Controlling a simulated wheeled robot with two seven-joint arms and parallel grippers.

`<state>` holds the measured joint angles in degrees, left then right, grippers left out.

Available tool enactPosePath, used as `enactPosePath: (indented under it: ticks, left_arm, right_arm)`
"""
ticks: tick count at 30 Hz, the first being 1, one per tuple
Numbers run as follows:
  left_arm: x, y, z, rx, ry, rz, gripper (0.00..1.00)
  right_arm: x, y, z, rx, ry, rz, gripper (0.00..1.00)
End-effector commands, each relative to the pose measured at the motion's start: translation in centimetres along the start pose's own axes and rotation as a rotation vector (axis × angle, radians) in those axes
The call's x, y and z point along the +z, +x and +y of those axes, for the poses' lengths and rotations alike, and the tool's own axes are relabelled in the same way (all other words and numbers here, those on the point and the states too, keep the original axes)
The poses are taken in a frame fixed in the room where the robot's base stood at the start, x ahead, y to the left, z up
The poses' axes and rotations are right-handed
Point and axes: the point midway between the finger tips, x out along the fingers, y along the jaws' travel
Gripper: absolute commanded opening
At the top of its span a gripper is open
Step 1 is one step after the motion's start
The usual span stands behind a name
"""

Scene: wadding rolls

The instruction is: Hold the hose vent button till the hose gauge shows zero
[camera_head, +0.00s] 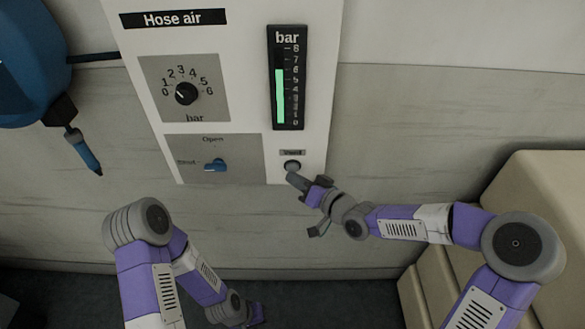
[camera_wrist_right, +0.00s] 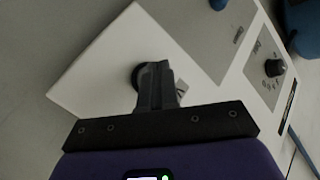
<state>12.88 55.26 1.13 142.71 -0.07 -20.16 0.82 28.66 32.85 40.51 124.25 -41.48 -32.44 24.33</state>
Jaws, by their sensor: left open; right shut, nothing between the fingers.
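The hose air panel (camera_head: 232,121) is white, on the wall. Its gauge (camera_head: 286,78) has a vertical 0 to 8 bar scale, and the green column stands at about 6. The round grey vent button (camera_head: 292,165) sits below the gauge under a small label. My right gripper (camera_head: 294,178) is shut and empty, its fingertips at the button's lower edge. In the right wrist view the shut fingers (camera_wrist_right: 153,75) partly cover the dark round button (camera_wrist_right: 136,77); I cannot tell whether they press it. My left gripper (camera_head: 257,314) is open, low near the floor, away from the panel.
A pressure dial (camera_head: 186,93) has its pointer near 0. The blue lever (camera_head: 215,165) below it lies toward "Shut". A blue hose unit (camera_head: 30,60) with a hanging nozzle (camera_head: 84,153) is at left. Cream drawers (camera_head: 540,190) stand at right. The wall below the panel is bare.

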Motion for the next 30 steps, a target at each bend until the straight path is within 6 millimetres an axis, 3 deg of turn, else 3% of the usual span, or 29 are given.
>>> enactPosePath:
  ticks: [30]
  left_arm:
    - [0.01,-0.27,0.10,0.000,0.000,0.000,0.43]
  right_arm:
    - [-0.54,0.77,0.53,0.000,0.001,0.000,0.00]
